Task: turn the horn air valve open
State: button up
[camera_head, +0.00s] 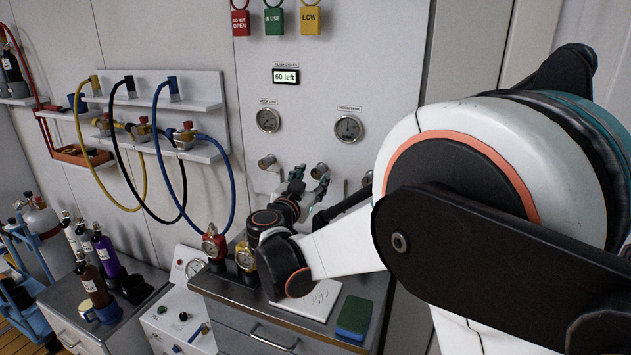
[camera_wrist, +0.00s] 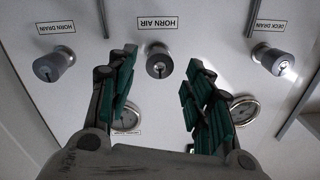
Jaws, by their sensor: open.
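The horn air valve (camera_wrist: 159,66) is a round grey metal knob on the white panel, in the middle of a row of three, beside its HORN AIR label (camera_wrist: 158,23) in the wrist view. My gripper (camera_wrist: 161,60) is open, with its green-padded fingers apart on either side of the knob's line. I cannot tell how far the fingertips are from the knob. In the head view my gripper (camera_head: 309,175) is at the panel's lower part by the middle knob (camera_head: 319,171), partly hiding it.
The horn drain knob (camera_wrist: 53,64) and deck drain knob (camera_wrist: 273,58) flank the valve. Two gauges (camera_head: 268,120) and a display (camera_head: 286,76) reading "60 left" are on the panel. Below my arm, a cabinet top (camera_head: 235,290) holds regulators (camera_head: 214,243) and a green-and-blue block (camera_head: 353,317).

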aim_at(318, 172)
jog(key=shift+x, duration=1.4)
jog(key=c, duration=1)
jog(key=shift+c, duration=0.2)
